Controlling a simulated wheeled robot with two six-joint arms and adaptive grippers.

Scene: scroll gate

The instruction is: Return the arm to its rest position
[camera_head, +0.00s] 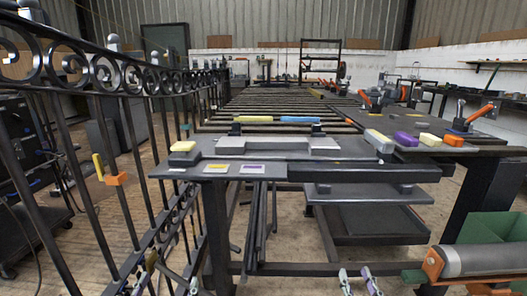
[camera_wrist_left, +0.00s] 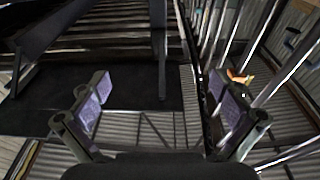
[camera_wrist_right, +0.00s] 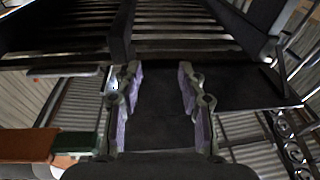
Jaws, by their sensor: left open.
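My left gripper (camera_head: 170,274) is at the bottom of the head view, left of centre, low in front of the scrolled iron gate's bars. In the left wrist view its two purple-padded fingers (camera_wrist_left: 155,98) stand wide apart with nothing between them. My right gripper (camera_head: 358,281) is at the bottom edge of the head view, right of centre, below and in front of the workbench. In the right wrist view its purple-padded fingers (camera_wrist_right: 160,95) are apart and empty. Both grippers are clear of the bench top.
The black scroll gate (camera_head: 105,75) runs along the left. The dark workbench (camera_head: 340,172) holds yellow, purple and blue blocks, including a purple block (camera_head: 406,139). A lower shelf (camera_head: 372,224) sits under it. A grey roller with orange ends (camera_head: 485,260) and a green bin (camera_head: 492,228) are lower right.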

